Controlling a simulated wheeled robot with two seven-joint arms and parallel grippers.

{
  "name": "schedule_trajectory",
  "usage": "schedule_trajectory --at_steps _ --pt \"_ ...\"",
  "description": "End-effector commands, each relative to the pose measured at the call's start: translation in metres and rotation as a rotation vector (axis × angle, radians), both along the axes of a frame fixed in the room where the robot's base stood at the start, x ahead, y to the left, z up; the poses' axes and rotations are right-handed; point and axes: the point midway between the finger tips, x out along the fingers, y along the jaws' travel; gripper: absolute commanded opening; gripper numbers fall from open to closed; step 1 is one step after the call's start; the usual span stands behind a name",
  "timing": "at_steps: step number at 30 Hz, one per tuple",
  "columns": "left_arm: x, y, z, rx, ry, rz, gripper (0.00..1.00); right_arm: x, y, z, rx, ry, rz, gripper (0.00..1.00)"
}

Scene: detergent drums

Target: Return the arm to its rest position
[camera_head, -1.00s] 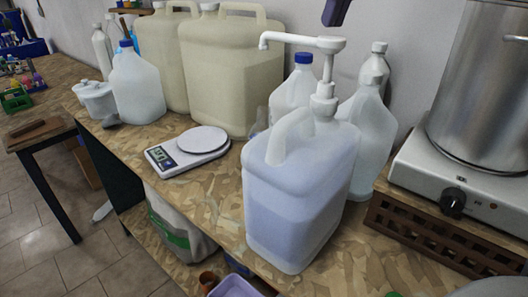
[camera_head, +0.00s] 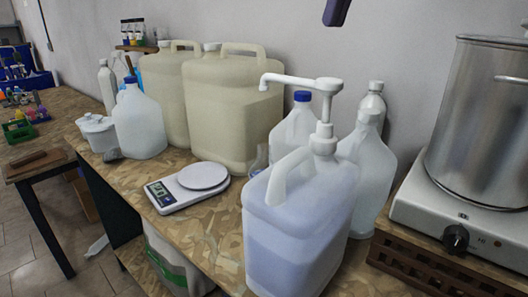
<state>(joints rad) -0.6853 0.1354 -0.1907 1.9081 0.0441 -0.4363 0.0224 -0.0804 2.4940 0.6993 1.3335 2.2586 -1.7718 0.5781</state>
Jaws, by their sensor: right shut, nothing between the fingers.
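My right gripper (camera_head: 337,12) shows only as a dark purple tip at the top edge, above the bench and clear of everything. It is shut and holds nothing; the rest of it and its arm are out of view. My left gripper is not in view. A large translucent jug (camera_head: 298,235) with bluish liquid and a white pump (camera_head: 322,110) stands upright at the front of the bench.
Two beige drums (camera_head: 234,110), clear jugs (camera_head: 140,125) and a white scale (camera_head: 190,188) stand on the wooden bench (camera_head: 205,240). A steel pot (camera_head: 480,125) sits on a hotplate (camera_head: 470,215) at right.

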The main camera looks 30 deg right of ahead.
Motion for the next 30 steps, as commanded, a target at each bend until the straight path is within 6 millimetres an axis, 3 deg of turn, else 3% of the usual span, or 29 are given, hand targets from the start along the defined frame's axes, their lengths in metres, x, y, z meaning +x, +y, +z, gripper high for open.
schedule_trajectory --at_steps 11,24,30 --pt "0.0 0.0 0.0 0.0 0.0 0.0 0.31 0.0 0.0 -0.006 0.0 0.001 0.001 0.0" --pt "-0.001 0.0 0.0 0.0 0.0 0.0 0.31 0.0 0.0 -0.062 0.0 0.001 0.002 0.0" --pt "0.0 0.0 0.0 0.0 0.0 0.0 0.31 0.0 0.0 -0.071 0.0 0.0 0.0 0.0"
